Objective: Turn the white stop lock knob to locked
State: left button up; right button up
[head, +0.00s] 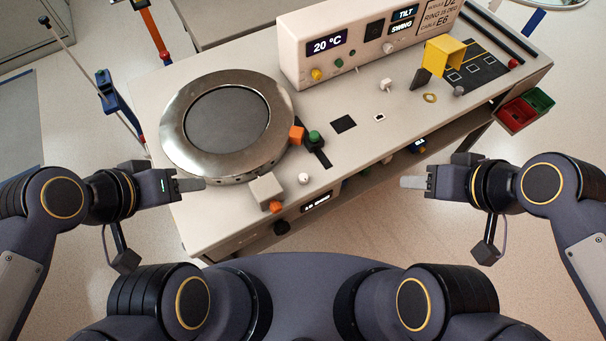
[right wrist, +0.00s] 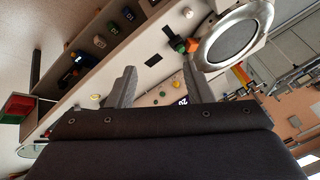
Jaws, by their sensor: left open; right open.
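A small round white knob (head: 304,179) stands on the bench top near its front edge, beside a beige block with orange parts (head: 266,188). Another white knob (head: 386,85) stands further back on the bench, and a third white knob (head: 388,48) is on the console face. No readable label shows which one is the stop lock knob. My left gripper (head: 197,184) is open and empty at the left front of the ring. My right gripper (head: 408,182) is open and empty in front of the bench, right of the near knob; its spread fingers show in the right wrist view (right wrist: 156,80).
A large metal ring (head: 178,126) with a dark disc fills the bench's left part. Orange and green pieces (head: 314,136) sit at its right. A console (head: 300,75) reading 20 °C stands behind. A yellow bracket (head: 441,55) and red and green bins (head: 516,116) are at right.

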jog(key=w+a+f+n+g+b, duration=0.3)
jog(key=w+f+n, duration=0.1)
jog(key=w+n, duration=0.4)
jog(key=n+g+h+b, duration=0.2)
jog(key=n+h+b, duration=0.3)
jog(key=n, duration=1.4)
send_near(303, 177)
jog(key=shift+w+d+f+y+b, duration=0.1)
jog(key=shift+d+y+b, duration=0.2)
jog(key=shift+d+y, duration=0.35)
jog(key=shift+a+f, duration=0.2)
jog(key=shift+f, duration=0.45)
notch_tip(303, 177, down, 7)
jog(key=shift+r, duration=0.1)
jog(key=shift+c, duration=0.3)
jog(key=c, duration=0.9)
